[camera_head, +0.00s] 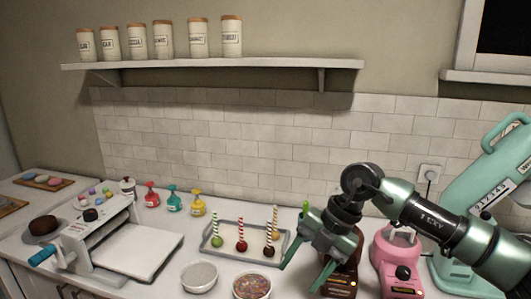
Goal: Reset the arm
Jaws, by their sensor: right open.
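My right gripper (301,276) hangs at the right of the worktop with its green fingers apart and nothing seen between them. Its arm comes in from the right edge. It is in front of a brown machine (342,280) and partly hides it. A bright green stick tip (306,208) shows beside the gripper's body; what it belongs to is hidden. My left gripper is not in view.
A pink machine (398,266) and a green stand mixer (473,200) stand at right, close to my arm. A white bowl (199,277) and a bowl of sprinkles (252,285) are at the front. A white flat-topped device (130,250) and several coloured bottles (173,200) are at left.

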